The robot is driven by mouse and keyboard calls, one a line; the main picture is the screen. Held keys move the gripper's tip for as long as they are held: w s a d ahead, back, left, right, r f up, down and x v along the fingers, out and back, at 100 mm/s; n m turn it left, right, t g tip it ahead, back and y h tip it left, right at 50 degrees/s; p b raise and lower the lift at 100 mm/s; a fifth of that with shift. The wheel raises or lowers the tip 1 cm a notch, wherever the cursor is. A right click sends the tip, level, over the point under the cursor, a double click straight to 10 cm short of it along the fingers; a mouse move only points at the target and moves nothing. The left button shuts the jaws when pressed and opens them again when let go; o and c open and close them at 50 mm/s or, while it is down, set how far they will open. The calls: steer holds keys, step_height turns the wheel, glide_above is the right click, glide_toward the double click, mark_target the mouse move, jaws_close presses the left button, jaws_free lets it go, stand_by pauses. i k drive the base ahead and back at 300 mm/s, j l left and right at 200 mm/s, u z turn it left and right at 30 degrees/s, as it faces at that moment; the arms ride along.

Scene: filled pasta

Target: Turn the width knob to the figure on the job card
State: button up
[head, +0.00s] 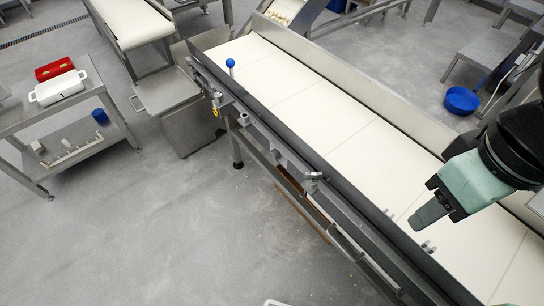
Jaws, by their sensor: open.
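My gripper (428,216), with pale green housing and a grey fingertip, hangs over the cream conveyor belt (330,107) at the right. It is open, and nothing shows between its fingers, though the angle hides the gap. I cannot make out a width knob with a scale or a job card in this view. A small metal fitting (314,178) sits midway along that rail. My gripper is well to the right of both and touches neither.
A metal table (22,113) at the left holds a white tray (58,88) and a red container (54,68). A steel bin (182,115) stands beside the conveyor's far end. A blue bowl (461,100) is on the floor behind the belt. Grey floor at the lower left is clear.

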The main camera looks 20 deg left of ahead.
mark_target(274, 154)
steer(key=z, duration=0.65)
steer(key=j+z, duration=0.15)
steer(key=z, duration=1.1)
steer(key=k+j+z, duration=0.1)
steer(key=z, duration=1.85)
steer(key=k+z, duration=0.1)
steer(key=z, duration=0.55)
steer(key=l+z, duration=0.1)
steer(key=z, duration=1.2)
steer(key=k+z, duration=0.1)
steer(key=z, duration=0.55)
steer(key=l+z, duration=0.1)
steer(key=z, duration=1.3)
steer(key=l+z, duration=0.15)
steer(key=z, duration=1.2)
steer(key=l+z, duration=0.1)
steer(key=z, duration=0.55)
steer(key=i+z, duration=0.1)
steer(key=z, duration=0.6)
